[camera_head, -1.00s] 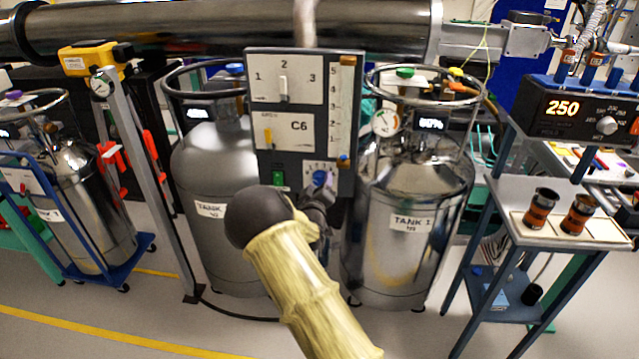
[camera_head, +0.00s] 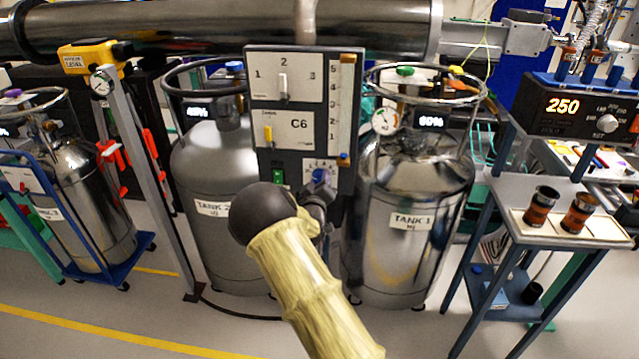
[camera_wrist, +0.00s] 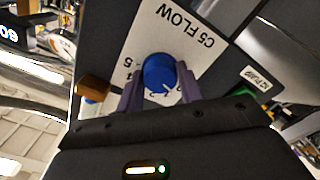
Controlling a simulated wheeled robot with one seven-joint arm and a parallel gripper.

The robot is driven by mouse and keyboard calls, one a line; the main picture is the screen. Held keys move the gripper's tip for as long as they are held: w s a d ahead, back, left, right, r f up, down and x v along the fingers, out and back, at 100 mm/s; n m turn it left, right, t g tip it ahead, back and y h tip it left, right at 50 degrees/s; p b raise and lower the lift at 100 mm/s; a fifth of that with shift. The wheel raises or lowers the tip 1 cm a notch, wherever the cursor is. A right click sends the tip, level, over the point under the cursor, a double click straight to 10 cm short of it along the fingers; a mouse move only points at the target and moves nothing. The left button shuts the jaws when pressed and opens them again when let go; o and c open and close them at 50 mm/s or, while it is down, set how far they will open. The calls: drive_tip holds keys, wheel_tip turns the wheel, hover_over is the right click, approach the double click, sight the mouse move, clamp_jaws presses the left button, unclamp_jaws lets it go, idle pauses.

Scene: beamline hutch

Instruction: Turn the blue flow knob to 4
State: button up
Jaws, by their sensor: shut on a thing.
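The blue flow knob (camera_head: 319,176) is at the lower right of the grey control panel (camera_head: 259,183). In the wrist view the knob (camera_wrist: 159,73) sits on a white plate marked "C5 FLOW" (camera_wrist: 180,30), with a small pointer mark near its lower edge. My gripper (camera_wrist: 160,88) has its two purple fingers on either side of the knob, shut on it. Some scale numbers show around the knob, with a 5 at its left; others are hidden or too small to read. In the head view my arm covers the area just below the knob.
The panel also carries a white lever (camera_head: 283,88), a yellow lever (camera_head: 268,135), a green switch (camera_head: 278,177) and a vertical slider scale (camera_head: 341,110). Metal tanks stand at left (camera_head: 205,180) and right (camera_head: 410,190). A blue bench (camera_head: 500,195) is at the right.

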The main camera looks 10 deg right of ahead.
drive_tip(key=shift+f, duration=0.1)
drive_tip(key=m+b, duration=2.3)
drive_tip(key=b, duration=0.1)
drive_tip(key=shift+a, duration=0.15)
drive_tip(key=shift+m, duration=0.3)
drive_tip(key=o, duration=1)
